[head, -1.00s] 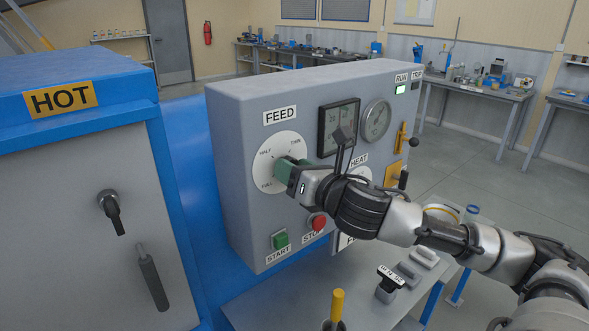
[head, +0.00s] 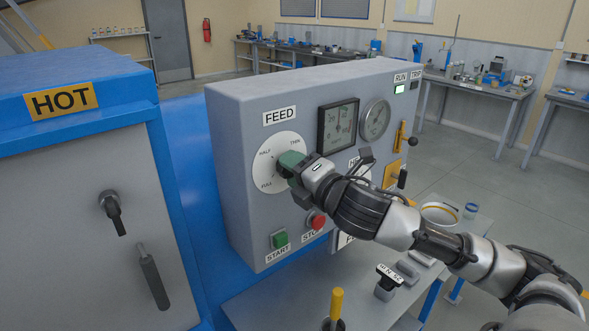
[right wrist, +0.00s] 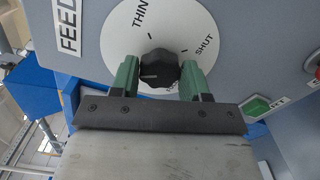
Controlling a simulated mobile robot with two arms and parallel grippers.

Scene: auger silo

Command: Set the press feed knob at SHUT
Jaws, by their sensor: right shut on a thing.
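The feed knob (right wrist: 159,66) is black and sits in the middle of a white dial (head: 268,168) under the FEED label (head: 280,116). My right gripper (head: 290,161) reaches it from the right, its green fingers shut on the knob from both sides. In the right wrist view, a pale mark shows on the knob's left side; I cannot tell surely whether it is the pointer. The SHUT label (right wrist: 204,44) is to the knob's upper right there, THIN (right wrist: 140,14) to its upper left. In the head view the gripper hides the knob and SHUT. My left gripper is not in view.
Below the dial are a green START button (head: 279,239) and a red STOP button (head: 316,221), under my wrist. Gauges (head: 338,127) and a yellow lever (head: 400,137) are to the right. A blue cabinet marked HOT (head: 60,100) stands left.

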